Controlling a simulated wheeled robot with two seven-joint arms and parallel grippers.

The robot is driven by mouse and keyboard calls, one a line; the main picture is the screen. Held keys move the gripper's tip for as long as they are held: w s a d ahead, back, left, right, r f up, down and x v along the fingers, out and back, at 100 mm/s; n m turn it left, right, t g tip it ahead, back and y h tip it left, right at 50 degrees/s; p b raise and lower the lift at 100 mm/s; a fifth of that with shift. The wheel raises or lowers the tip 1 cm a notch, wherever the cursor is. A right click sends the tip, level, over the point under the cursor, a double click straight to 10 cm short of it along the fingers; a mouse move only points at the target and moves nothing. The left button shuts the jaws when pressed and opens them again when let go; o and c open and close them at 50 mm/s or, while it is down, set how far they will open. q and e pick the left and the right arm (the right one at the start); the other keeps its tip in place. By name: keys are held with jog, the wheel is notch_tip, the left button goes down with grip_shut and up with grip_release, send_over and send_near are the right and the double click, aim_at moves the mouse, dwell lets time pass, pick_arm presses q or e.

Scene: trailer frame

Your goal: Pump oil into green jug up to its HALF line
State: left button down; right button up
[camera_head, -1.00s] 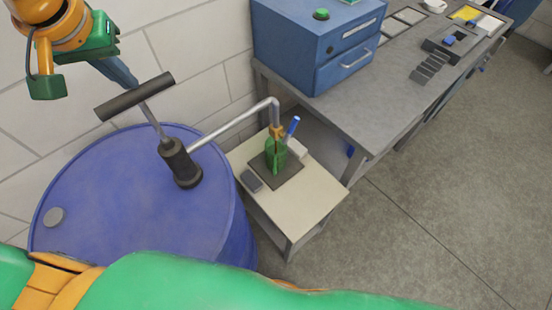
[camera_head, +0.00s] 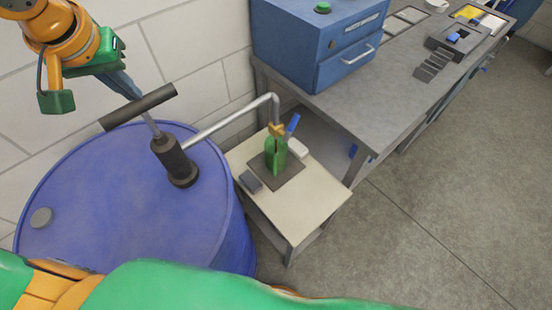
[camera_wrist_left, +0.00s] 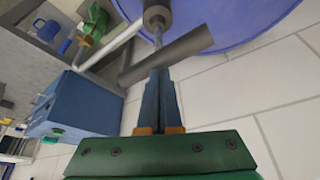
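The pump's dark T-handle (camera_head: 160,96) stands on a metal rod above the pump body (camera_head: 175,160) on the blue drum (camera_head: 110,220). My left gripper (camera_head: 134,92) is at the handle's crossbar. In the left wrist view its blue fingers (camera_wrist_left: 160,76) lie side by side, almost no gap, tips against the crossbar (camera_wrist_left: 190,48); they do not appear to straddle it. The green jug (camera_head: 275,155) stands upright on a dark pad under the spout's (camera_head: 236,116) end. An orange fitting (camera_head: 276,130) is at its top. The oil level and HALF line cannot be made out. My right gripper is out of view.
The jug's small table (camera_head: 310,200) stands between the drum and a grey workbench (camera_head: 390,90). A blue item (camera_head: 292,125), a white item (camera_head: 298,147) and a dark block (camera_head: 250,181) are near the jug. A blue cabinet (camera_head: 320,45) sits on the bench.

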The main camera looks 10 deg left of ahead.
aim_at(136, 105)
pick_arm(q)
jog(key=shift+s+f+b, duration=0.1)
jog(key=shift+f+b, duration=1.05)
jog(key=shift+f, duration=0.6)
notch_tip(136, 105, up, 11)
jog(key=p, duration=1)
jog(key=shift+f, duration=0.1)
jog(key=shift+f+b, duration=4.3)
jog(key=shift+f, duration=1.15)
notch_tip(136, 105, up, 9)
jog(key=p, duration=0.8)
jog(key=shift+r+p, duration=0.1)
jog(key=shift+p, duration=0.3)
jog(key=shift+r, duration=0.9)
